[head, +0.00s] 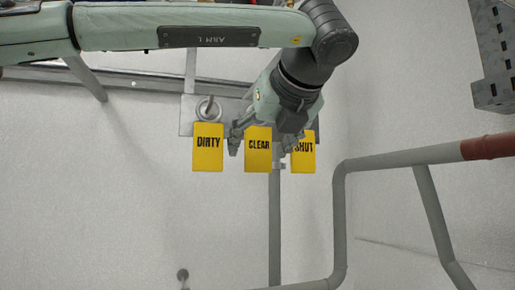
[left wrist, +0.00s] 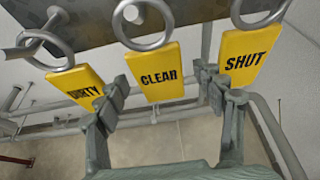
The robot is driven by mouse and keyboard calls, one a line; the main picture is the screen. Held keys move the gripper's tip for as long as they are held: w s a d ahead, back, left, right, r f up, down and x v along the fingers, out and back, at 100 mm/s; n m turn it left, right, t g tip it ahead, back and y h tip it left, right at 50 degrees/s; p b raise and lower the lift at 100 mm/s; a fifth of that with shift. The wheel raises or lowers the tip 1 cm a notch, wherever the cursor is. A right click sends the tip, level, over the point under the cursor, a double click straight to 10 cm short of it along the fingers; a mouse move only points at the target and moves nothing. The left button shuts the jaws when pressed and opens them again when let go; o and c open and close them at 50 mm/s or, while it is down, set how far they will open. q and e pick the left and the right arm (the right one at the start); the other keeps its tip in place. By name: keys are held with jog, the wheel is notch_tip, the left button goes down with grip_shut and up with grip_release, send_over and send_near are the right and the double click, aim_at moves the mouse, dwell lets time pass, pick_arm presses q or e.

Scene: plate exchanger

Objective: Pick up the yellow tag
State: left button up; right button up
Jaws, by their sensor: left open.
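Three yellow tags hang in a row from rings on a grey metal plate: DIRTY (head: 208,155), CLEAR (head: 257,158) and SHUT (head: 306,162). My left gripper (head: 259,142) is open, its fingers either side of the CLEAR tag in the head view. In the left wrist view the fingers (left wrist: 164,92) show a gap around the CLEAR tag (left wrist: 158,68). One finger overlaps the edge of the DIRTY tag (left wrist: 82,90); the other is near the SHUT tag (left wrist: 249,55). I cannot tell whether they touch. The gripper partly hides the SHUT tag in the head view. My right gripper is out of view.
The grey metal plate (head: 187,116) sits on a post (head: 275,220) in front of a pale wall. A grey pipe rail (head: 338,215) with a red-brown end runs at the right. A grey perforated bracket (head: 492,55) is at the upper right.

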pick_arm(q)
jog(key=shift+x, duration=0.75)
jog(key=c, duration=1.2)
jog(key=shift+r, duration=0.1)
jog(key=shift+r, duration=0.15)
jog(key=s+d, duration=0.1)
jog(key=s, duration=0.4)
jog(key=s+d, duration=0.2)
jog(key=s, duration=0.4)
jog(key=s+d+r, duration=0.1)
jog(key=s+d, duration=0.1)
jog(key=s, duration=0.4)
jog(key=shift+d+p, duration=0.25)
jog(key=shift+p, duration=0.05)
jog(key=shift+w, duration=0.1)
jog(key=shift+w+a+r, duration=0.1)
jog(key=shift+w+a, duration=0.75)
jog(key=shift+w, duration=1.7)
jog(key=shift+w+a+f, duration=0.1)
jog(key=shift+w+a, duration=0.7)
jog(key=shift+w, duration=1.7)
jog(key=shift+w+a+r, duration=0.1)
jog(key=shift+w+a, duration=0.75)
jog(key=shift+w, duration=1.7)
